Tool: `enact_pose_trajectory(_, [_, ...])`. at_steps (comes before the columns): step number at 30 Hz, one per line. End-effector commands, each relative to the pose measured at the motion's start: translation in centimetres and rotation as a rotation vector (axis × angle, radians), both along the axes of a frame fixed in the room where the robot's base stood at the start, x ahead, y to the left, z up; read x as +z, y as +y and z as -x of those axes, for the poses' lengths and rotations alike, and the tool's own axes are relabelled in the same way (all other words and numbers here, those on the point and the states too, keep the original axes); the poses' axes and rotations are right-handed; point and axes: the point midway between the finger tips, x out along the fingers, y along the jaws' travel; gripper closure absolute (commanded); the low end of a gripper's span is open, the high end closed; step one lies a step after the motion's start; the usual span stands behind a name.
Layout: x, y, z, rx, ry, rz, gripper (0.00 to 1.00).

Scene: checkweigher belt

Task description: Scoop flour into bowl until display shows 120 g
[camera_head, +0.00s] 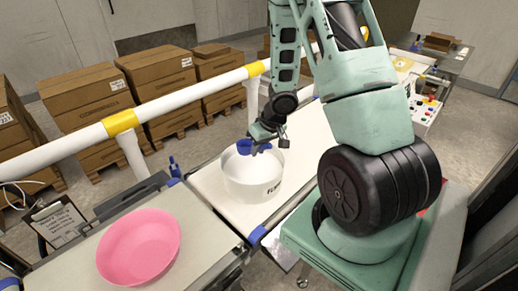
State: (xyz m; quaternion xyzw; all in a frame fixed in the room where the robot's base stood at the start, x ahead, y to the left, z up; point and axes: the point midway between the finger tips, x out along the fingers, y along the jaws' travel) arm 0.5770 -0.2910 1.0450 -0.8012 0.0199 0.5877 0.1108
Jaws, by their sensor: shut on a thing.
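A white round tub (252,190) with dark lettering on its side stands on the white belt, and white flour shows inside it. My gripper (264,141) is above the tub's far rim, shut on a blue scoop (246,147) that sits over or just inside the tub's mouth. Whether the scoop holds flour is too small to tell. A pink bowl (139,246) stands on the grey surface at the front left, apart from the tub, and looks empty. No weight reading can be made out.
A white rail with yellow bands (122,121) runs behind the belt. Stacked cardboard boxes (92,103) stand beyond it. A clipboard (55,227) is at the left edge. A button panel (425,110) is at the far right. The belt (209,183) left of the tub is clear.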

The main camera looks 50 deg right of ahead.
Motion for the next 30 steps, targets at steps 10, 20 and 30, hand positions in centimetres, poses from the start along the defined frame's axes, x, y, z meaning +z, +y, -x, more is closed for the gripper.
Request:
enact_pose_trajectory(10, [-3.4, 0.0, 0.0, 0.0, 0.001, 0.0, 1.0])
enact_pose_trajectory(20, [-6.5, 0.0, 0.0, 0.0, 0.0, 0.0, 1.0])
enact_pose_trajectory(30, [-9.6, 0.0, 0.0, 0.0, -0.001, 0.0, 1.0])
